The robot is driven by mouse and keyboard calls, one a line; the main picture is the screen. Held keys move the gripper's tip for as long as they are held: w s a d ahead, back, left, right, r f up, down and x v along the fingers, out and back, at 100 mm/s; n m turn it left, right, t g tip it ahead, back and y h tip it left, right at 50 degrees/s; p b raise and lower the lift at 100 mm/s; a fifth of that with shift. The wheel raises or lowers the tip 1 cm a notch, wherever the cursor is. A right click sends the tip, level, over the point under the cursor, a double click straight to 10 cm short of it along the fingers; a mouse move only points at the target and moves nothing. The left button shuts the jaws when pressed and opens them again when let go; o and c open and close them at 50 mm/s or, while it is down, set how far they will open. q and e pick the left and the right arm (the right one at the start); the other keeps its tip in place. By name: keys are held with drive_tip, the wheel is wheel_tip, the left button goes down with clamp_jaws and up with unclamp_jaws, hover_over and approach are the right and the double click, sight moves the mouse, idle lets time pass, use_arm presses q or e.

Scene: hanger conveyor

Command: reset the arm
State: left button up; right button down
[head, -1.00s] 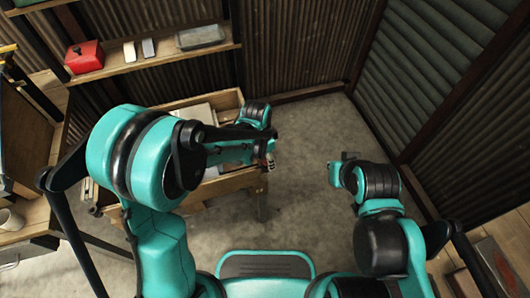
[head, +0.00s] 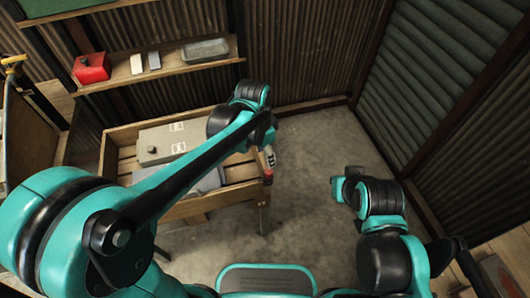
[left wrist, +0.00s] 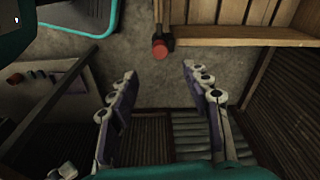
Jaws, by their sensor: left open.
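My left arm reaches from the lower left across the wooden slatted table. Its gripper (head: 269,160) is small in the head view, near the table's right edge. In the left wrist view the two fingers of this gripper (left wrist: 160,76) are spread apart, with nothing between them. My right arm is bent at the right over bare floor. Its end (head: 341,185) points away from me, and its fingers are not clear.
The wooden table (head: 212,203) holds a grey box (head: 158,144) and another grey item, partly behind my left arm. A red knob (left wrist: 160,49) shows beyond the fingers, near wood. A shelf (head: 130,73) carries a red box (head: 91,68). Concrete floor (head: 310,150) is open between my arms.

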idle(0.4)
use_arm(q)
drive_tip(key=s+a+r+n+t, duration=0.2)
drive_tip(key=s+a+n, duration=0.3)
drive_tip(key=a, duration=0.3)
drive_tip(key=s+a+r+n+t+y, duration=0.1)
drive_tip(key=s+a+r+n+t, duration=0.1)
drive_tip(key=s+a+n+t, duration=0.2)
drive_tip(key=s+a+n, duration=0.2)
drive_tip(key=a+n, duration=0.1)
drive_tip(key=a, duration=0.1)
drive_tip(key=shift+s+a+r, duration=0.15)
drive_tip(key=shift+a+r, duration=0.15)
drive_tip(key=shift+r, duration=0.05)
